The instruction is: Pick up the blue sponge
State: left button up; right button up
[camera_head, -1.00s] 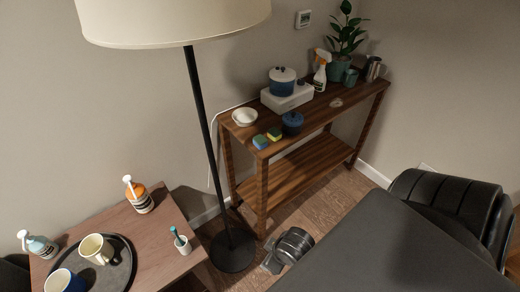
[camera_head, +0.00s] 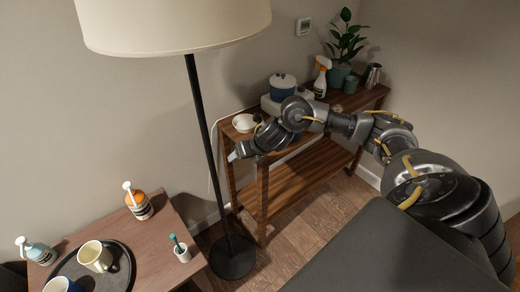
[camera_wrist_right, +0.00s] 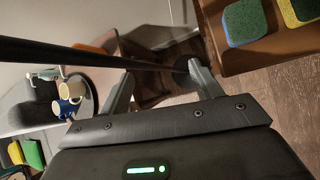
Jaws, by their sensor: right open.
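The blue sponge (camera_wrist_right: 243,22), with a green top and blue sides, lies on the wooden console table (camera_wrist_right: 232,58) at the upper right of the right wrist view. A yellow sponge with a green top (camera_wrist_right: 298,8) lies beside it. In the head view my arm hides both. My right gripper (camera_head: 234,155) is at the console's left end; in the right wrist view it (camera_wrist_right: 160,80) is open and empty, with the blue sponge outside its jaws, beyond the right finger. My left gripper is not in view.
The black lamp pole (camera_head: 205,130) stands left of my right gripper and crosses just past its fingers in the wrist view (camera_wrist_right: 70,52). A white bowl (camera_head: 245,122) and a blue pot (camera_head: 282,86) are on the console. A side table (camera_head: 172,232) holds mugs and bottles.

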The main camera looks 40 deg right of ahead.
jog(key=s+d+r+n+g+h, duration=0.15)
jog(key=d+r, duration=0.35)
jog(key=d, duration=0.6)
jog(key=shift+n+h, duration=0.25)
jog(key=shift+n, duration=0.1)
jog(key=x, duration=0.6)
jog(key=shift+w+a+f, duration=0.1)
jog(key=shift+s+p+x, duration=0.2)
jog(key=shift+p+x, duration=0.1)
jog(key=shift+x, duration=2.3)
jog(key=shift+f, duration=0.1)
jog(key=c, duration=1.1)
